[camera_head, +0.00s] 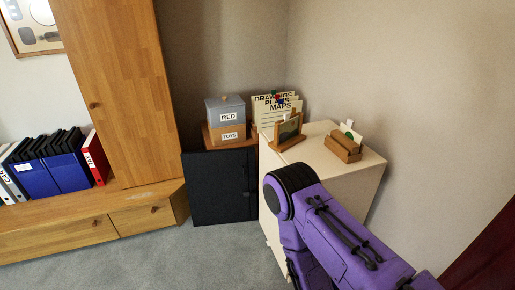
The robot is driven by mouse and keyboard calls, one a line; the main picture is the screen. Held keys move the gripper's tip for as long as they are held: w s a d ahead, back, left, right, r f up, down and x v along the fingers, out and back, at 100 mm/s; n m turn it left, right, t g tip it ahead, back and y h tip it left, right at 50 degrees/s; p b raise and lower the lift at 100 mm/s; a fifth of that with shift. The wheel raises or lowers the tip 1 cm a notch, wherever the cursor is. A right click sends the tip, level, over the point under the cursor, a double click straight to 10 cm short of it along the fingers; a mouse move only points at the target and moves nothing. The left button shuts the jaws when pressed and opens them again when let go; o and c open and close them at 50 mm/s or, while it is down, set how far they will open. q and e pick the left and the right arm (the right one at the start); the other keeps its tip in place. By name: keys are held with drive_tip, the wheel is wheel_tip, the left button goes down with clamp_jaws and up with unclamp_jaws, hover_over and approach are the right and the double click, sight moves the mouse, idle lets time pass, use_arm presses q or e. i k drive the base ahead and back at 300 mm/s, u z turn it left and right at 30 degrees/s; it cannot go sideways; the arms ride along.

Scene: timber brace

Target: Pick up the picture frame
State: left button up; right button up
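A small wooden picture frame (289,128) with a dark picture stands upright, slightly tilted back, on the cream cabinet (325,158) near its back left edge. Nothing is holding it. A purple arm of mine comes in from the lower right and bends at a black joint in front of the cabinet. No gripper shows at its end, and my other gripper is not in the picture either.
A wooden card holder (344,147) stands at the cabinet's right. Labelled folders (276,108) stand behind the frame. Stacked boxes (226,120) sit on a dark cabinet (218,187) to the left. Walls close off the back and right. Carpet (215,258) is clear at lower left.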

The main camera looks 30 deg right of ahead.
sight(288, 134)
drive_tip(key=u, duration=0.4)
drive_tip(key=i, duration=1.3)
drive_tip(key=z, duration=0.6)
